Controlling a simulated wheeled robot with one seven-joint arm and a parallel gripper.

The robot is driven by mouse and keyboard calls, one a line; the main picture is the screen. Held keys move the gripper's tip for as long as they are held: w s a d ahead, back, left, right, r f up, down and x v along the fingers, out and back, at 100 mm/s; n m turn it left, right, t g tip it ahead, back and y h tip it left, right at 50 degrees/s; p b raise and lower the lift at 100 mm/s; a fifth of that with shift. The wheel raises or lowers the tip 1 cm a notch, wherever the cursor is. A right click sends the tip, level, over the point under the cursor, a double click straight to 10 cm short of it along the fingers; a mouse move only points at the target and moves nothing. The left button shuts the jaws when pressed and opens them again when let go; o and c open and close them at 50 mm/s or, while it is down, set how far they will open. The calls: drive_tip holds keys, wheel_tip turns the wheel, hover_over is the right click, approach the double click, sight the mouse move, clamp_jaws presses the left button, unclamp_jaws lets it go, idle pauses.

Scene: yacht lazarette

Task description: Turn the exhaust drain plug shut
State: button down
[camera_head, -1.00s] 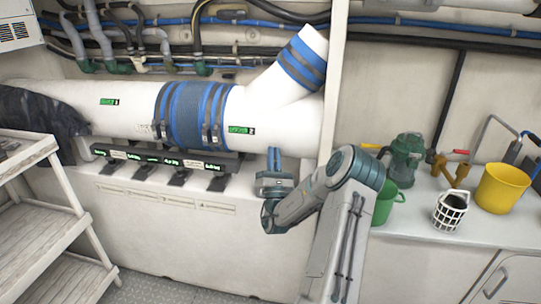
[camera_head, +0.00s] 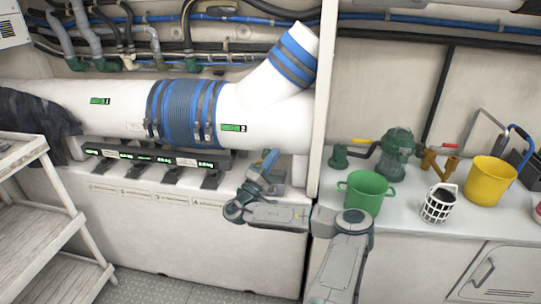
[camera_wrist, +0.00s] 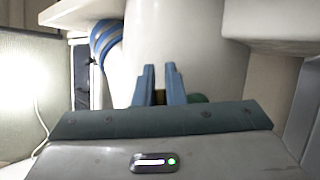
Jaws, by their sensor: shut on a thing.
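The big white exhaust pipe (camera_head: 270,122) runs across the back, with a blue ribbed sleeve (camera_head: 182,112) and a branch rising to the right. My gripper (camera_head: 270,158) is under the pipe's right part, its blue fingers pointing up. In the wrist view the two fingers (camera_wrist: 161,74) are close together below the white pipe (camera_wrist: 190,45). A small brass-brown piece, which seems to be the drain plug (camera_wrist: 160,97), shows between the finger bases, and the fingers are shut on it. Most of it is hidden by fingers and palm. A bit of green (camera_wrist: 198,98) shows right of the fingers.
A dark labelled rail (camera_head: 150,157) runs under the pipe, left of my gripper. A white post (camera_head: 324,90) stands at the right. The counter beyond holds a green pot (camera_head: 366,192), yellow bucket (camera_head: 490,182) and white basket (camera_head: 437,209). White shelving (camera_head: 45,215) stands left.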

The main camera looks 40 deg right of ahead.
drive_tip(key=shift+s+d+f+m+g+y+p, duration=0.15)
drive_tip(key=shift+m+g+y+p, duration=0.15)
drive_tip(key=shift+m+g, duration=0.5)
drive_tip(key=shift+f+m+g+y+p, duration=0.1)
drive_tip(key=shift+m+g+y+p, duration=0.15)
drive_tip(key=shift+m+g, duration=0.5)
drive_tip(key=shift+m, duration=0.35)
drive_tip(key=c, duration=1.5)
unclamp_jaws()
drive_tip(key=shift+f, duration=0.1)
drive_tip(key=shift+b+v, duration=4.55)
drive_tip(key=shift+v, duration=2.3)
